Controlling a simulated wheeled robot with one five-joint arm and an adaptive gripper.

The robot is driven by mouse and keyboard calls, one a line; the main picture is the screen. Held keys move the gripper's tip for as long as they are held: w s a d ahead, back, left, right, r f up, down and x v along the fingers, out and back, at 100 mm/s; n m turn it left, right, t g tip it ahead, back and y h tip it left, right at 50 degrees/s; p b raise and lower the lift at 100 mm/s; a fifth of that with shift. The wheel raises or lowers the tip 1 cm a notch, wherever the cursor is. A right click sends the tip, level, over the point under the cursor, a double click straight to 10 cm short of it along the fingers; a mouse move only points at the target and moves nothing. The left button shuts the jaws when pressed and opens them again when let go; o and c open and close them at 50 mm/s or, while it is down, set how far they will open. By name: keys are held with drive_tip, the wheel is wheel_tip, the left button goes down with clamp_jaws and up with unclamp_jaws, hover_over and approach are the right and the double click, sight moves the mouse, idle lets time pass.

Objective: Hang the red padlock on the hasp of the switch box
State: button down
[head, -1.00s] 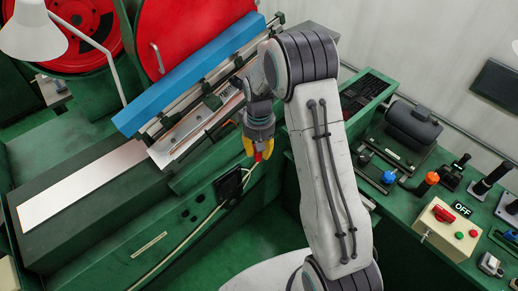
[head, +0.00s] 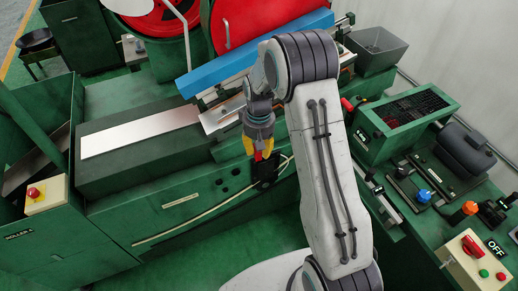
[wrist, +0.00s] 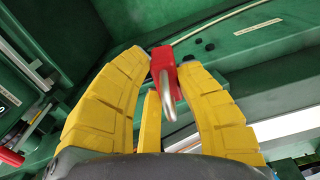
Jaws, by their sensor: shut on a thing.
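My gripper (head: 258,152) is shut on the red padlock (head: 258,156), in mid-air in front of the green machine. In the wrist view the padlock's red body (wrist: 162,60) sits between the yellow fingertips, and its grey metal shackle (wrist: 167,98) points back toward the palm. The switch box (head: 458,262) is cream, with a red rotary switch and green and red buttons. It stands on the green console at the lower right, far from my gripper. A small metal piece shows at its left side; I cannot tell whether it is the hasp.
An orange knob (head: 464,212), a blue knob (head: 423,196) and a black rounded housing (head: 464,149) stand on the console. Another cream box (head: 46,203) with a red button is at far left. My arm lies between gripper and console. Green floor shows below the machine.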

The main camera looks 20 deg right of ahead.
drive_tip(key=w+f+b, duration=0.4)
drive_tip(key=f+b, duration=0.8)
drive_tip(key=b, duration=0.3)
drive_tip(key=s+d+f+b, duration=0.1)
drive_tip(key=s+d+b, duration=0.1)
drive_tip(key=s+d, duration=0.6)
drive_tip(key=s+d+m+b, duration=0.1)
drive_tip(key=s+d, duration=0.4)
drive_tip(key=d, duration=0.7)
drive_tip(key=s+d+f+b, duration=0.1)
drive_tip(key=s+d+b, duration=0.1)
drive_tip(key=s+d, duration=0.65)
drive_tip(key=s+d+f+b, duration=0.1)
drive_tip(key=s+d, duration=0.3)
drive_tip(key=s, duration=0.3)
drive_tip(key=s+d+b, duration=0.1)
drive_tip(key=s+d, duration=0.3)
drive_tip(key=s, duration=0.4)
drive_tip(key=s+a+f+b, duration=0.2)
drive_tip(key=s, duration=1.4)
drive_tip(key=shift+m+b, duration=0.3)
drive_tip(key=shift+b, duration=0.05)
drive_tip(key=shift+d, duration=0.25)
